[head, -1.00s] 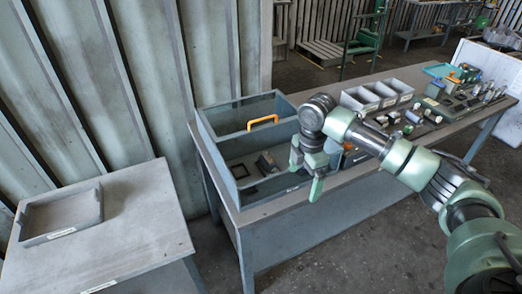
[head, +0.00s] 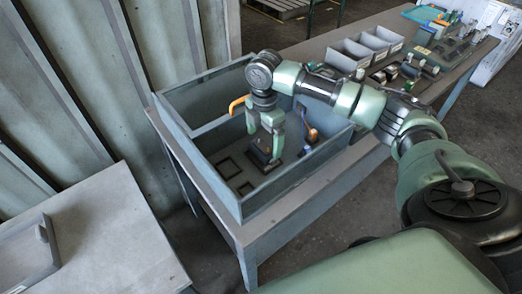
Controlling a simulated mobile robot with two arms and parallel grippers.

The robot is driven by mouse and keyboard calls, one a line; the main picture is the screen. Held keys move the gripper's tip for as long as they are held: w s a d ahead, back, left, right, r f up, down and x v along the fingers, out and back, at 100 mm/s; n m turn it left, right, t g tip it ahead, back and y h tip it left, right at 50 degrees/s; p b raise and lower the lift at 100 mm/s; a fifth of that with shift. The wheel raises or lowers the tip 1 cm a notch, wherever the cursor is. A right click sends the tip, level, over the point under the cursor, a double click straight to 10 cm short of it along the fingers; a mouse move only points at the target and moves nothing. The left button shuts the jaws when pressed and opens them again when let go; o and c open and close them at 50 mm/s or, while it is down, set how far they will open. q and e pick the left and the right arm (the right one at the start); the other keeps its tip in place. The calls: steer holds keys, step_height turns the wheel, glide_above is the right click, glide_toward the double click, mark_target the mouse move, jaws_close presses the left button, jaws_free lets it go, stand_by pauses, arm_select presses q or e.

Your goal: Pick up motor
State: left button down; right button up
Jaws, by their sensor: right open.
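My right gripper (head: 265,135) points down inside the large grey box (head: 205,183) on the long bench. Its two green fingers are apart, on either side of the top of a small dark block-like part (head: 262,156) on the box floor. This part may be the motor, but the fingers hide much of it and I cannot tell for sure. Whether the fingers touch it is also unclear. My left gripper is not in view.
The box walls stand close around my right gripper. An orange handle (head: 237,104) shows behind it, and an orange-brown part (head: 312,135) lies to its right. Grey bins (head: 365,45) stand farther along the bench. A side table (head: 110,235) with a tray is at left.

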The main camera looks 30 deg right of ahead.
mark_target(263, 145)
steer(key=f, duration=0.2)
steer(key=f+p, duration=0.1)
steer(key=f, duration=0.1)
steer(key=shift+a+f+p, duration=0.2)
steer(key=shift+f+p, duration=0.1)
steer(key=shift+f, duration=0.05)
steer(key=shift+w+f, duration=0.1)
steer(key=shift+f, duration=0.15)
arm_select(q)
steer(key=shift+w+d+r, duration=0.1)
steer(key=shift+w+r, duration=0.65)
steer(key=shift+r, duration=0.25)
arm_select(e)
steer(key=shift+r, duration=0.1)
steer(key=c, duration=1.7)
steer(key=shift+o, duration=0.2)
